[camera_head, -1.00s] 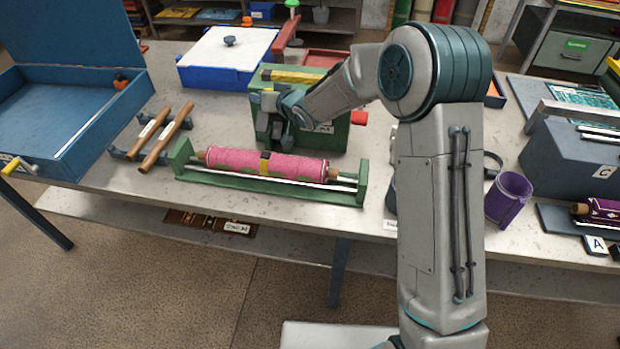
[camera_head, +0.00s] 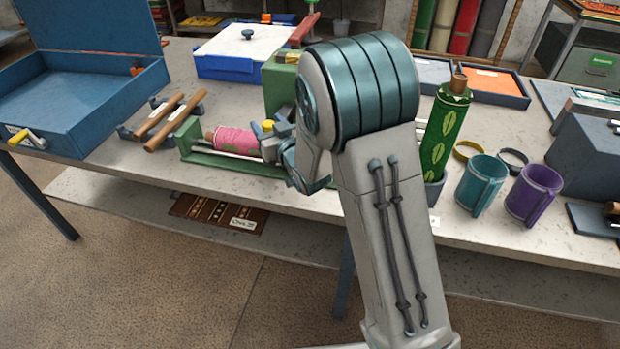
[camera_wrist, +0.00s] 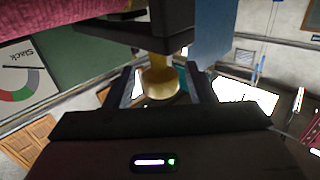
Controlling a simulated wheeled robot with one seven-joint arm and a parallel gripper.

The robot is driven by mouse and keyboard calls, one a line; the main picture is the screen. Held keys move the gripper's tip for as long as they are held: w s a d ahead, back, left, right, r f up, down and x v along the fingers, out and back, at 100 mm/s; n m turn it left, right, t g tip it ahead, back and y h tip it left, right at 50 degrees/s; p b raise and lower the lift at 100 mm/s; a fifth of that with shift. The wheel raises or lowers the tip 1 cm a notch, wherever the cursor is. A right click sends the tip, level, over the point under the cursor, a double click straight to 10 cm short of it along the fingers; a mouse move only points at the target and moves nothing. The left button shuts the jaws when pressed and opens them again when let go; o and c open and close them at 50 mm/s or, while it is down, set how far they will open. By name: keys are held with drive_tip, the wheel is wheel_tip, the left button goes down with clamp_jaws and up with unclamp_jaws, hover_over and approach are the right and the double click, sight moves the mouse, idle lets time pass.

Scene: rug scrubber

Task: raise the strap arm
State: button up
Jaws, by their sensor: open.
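A pink rug roll (camera_head: 232,141) lies in a green cradle (camera_head: 215,158); its right part is hidden behind my arm. My gripper (camera_head: 270,132) is at the roll's right side, small and partly hidden by my arm. In the wrist view my gripper (camera_wrist: 162,88) is open, with a dark finger on each side of a yellow knob (camera_wrist: 160,84). The knob hangs from a dark block (camera_wrist: 150,38), probably part of the strap arm; I cannot tell whether the fingers touch it. The pink roll (camera_wrist: 45,18) shows at the upper left.
A green panel with a "Slack" gauge (camera_wrist: 22,80) is left in the wrist view. A green box (camera_head: 279,75) stands behind the roll. Two wooden rollers (camera_head: 172,122) and a blue case (camera_head: 100,105) are left. A green leaf-patterned roll (camera_head: 441,130) and teal (camera_head: 480,183) and purple (camera_head: 533,193) cuffs are right.

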drive_tip(key=b+v, duration=0.6)
drive_tip(key=v, duration=0.5)
drive_tip(key=shift+s+f, duration=0.3)
drive_tip(key=shift+f, duration=0.2)
drive_tip(key=shift+s+b, duration=0.1)
drive_tip(key=shift+b, duration=0.45)
drive_tip(key=s+d+m+g+h+b, duration=0.1)
drive_tip(key=s+d+m+g+h, duration=0.1)
drive_tip(key=d, duration=0.5)
drive_tip(key=shift+s+d+f+g+h, duration=0.2)
drive_tip(key=shift+s+d+g+h, duration=0.25)
drive_tip(key=shift+s+h, duration=0.8)
drive_tip(key=shift+w+h, duration=0.25)
